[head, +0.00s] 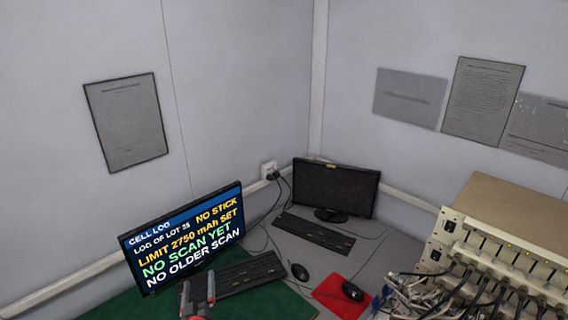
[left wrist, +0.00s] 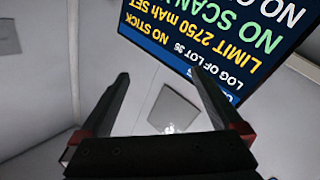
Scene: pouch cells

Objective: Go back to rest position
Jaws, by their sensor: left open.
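My left gripper (head: 198,290) shows at the bottom of the head view, in front of the keyboard below the lit monitor. Its two fingers point up and stand apart, with nothing between them. In the left wrist view the gripper (left wrist: 160,90) is open and empty, its dark fingers spread wide, with the wall and part of the lit screen beyond them. My right gripper is in neither view.
A lit monitor (head: 185,240) stands behind a black keyboard (head: 245,274) on a green mat (head: 125,303). A dark monitor (head: 335,188), a second keyboard (head: 314,232), mice and a red pad (head: 332,298) lie beyond. A wired cell tester (head: 500,235) stands at right.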

